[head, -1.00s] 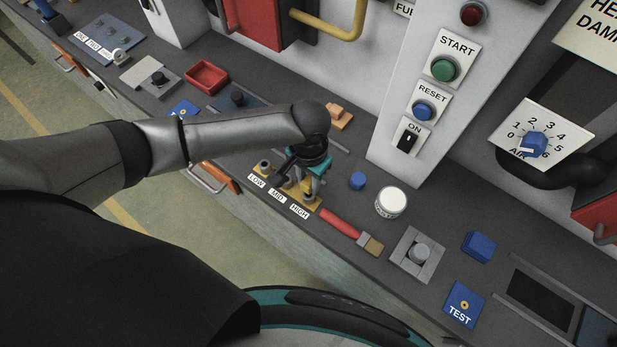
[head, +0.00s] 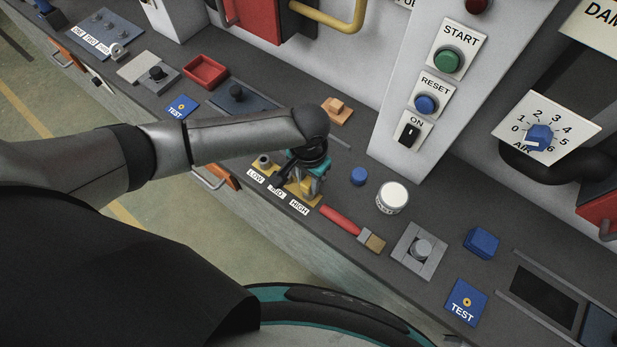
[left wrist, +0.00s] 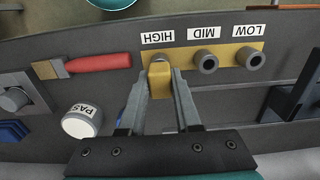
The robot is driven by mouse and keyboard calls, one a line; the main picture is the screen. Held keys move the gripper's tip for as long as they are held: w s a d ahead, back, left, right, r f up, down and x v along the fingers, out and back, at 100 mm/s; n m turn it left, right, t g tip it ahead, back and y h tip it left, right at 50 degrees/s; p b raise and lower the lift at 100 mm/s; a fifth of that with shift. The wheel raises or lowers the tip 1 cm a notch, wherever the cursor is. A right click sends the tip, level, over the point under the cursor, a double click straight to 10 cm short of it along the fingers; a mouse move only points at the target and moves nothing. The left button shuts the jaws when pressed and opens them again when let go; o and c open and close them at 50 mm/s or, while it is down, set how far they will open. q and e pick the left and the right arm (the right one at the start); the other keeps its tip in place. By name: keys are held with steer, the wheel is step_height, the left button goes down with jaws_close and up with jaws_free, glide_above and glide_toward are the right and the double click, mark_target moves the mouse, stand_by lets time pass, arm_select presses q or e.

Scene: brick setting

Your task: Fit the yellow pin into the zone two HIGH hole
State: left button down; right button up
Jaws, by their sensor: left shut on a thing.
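A yellow block (head: 266,168) with hole collars stands on the bench, with tags LOW, MID and HIGH along its front. In the left wrist view the block (left wrist: 228,52) shows upside-down tags and open grey collars at MID (left wrist: 207,59) and LOW (left wrist: 249,58). My left gripper (left wrist: 161,85) is shut on the yellow pin (left wrist: 160,80), directly at the HIGH position. The pin covers most of the HIGH collar, and its lower end is hidden, so I cannot tell how deep it sits. In the head view my left gripper (head: 306,194) hides the pin. My right gripper is not in view.
A red-handled brush (head: 340,218) lies just right of the block. A blue cap (head: 359,176), a white round tub (head: 392,198) and a grey square fixture (head: 418,250) stand farther right. A red tray (head: 205,71) lies at the back left.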

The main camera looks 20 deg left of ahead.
mark_target(308, 181)
arm_select(q)
steer(key=shift+f+b, duration=0.3)
steer(key=shift+f, duration=0.35)
steer(key=shift+c, duration=0.6)
jaws_free()
step_height(308, 181, up, 6)
steer(key=p, duration=0.7)
steer(key=shift+p, duration=0.35)
